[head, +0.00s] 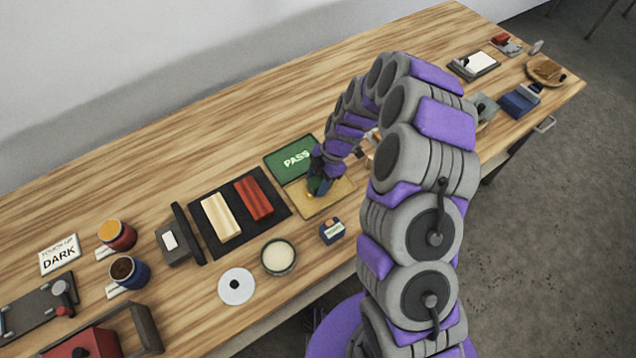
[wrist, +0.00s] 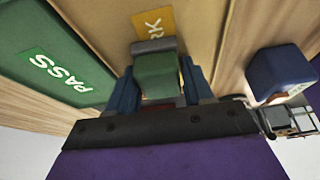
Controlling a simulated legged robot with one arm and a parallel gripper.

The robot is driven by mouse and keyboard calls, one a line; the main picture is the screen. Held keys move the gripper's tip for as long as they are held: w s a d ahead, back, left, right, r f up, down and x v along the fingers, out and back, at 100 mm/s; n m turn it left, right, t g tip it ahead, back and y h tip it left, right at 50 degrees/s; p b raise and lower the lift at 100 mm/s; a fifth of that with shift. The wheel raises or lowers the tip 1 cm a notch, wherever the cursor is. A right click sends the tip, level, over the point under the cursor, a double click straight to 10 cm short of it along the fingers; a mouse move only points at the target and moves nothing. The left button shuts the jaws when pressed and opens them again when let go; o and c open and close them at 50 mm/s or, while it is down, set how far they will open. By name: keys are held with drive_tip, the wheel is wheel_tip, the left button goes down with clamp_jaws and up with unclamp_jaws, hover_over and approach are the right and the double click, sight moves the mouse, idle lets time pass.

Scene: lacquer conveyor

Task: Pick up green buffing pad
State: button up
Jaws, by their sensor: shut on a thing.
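My gripper (head: 317,180) is over the tan board (head: 336,203), beside the green PASS board (head: 282,163). In the wrist view the green buffing pad (wrist: 158,76) sits between the two blue fingers of my gripper (wrist: 160,82), which is shut on it. A grey strip shows along the pad's far edge. The tan board's yellow lettered part (wrist: 153,20) shows beyond the pad, and the PASS board (wrist: 35,60) lies to the left. In the head view my gripper hides most of the pad. I cannot tell whether the pad touches the board.
A dark mat (head: 272,224) with a cream block (head: 220,216) and a red block (head: 254,199) lies left of my gripper. A small blue block (head: 331,233) and a pale-filled bowl (head: 278,257) stand in front. The table's back strip is clear.

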sight(318, 180)
drive_tip(key=shift+a, duration=0.1)
drive_tip(key=shift+c, duration=0.4)
drive_tip(key=shift+r, duration=0.2)
wheel_tip(318, 180, up, 10)
drive_tip(key=shift+f+p, duration=0.2)
drive_tip(key=shift+p, duration=0.55)
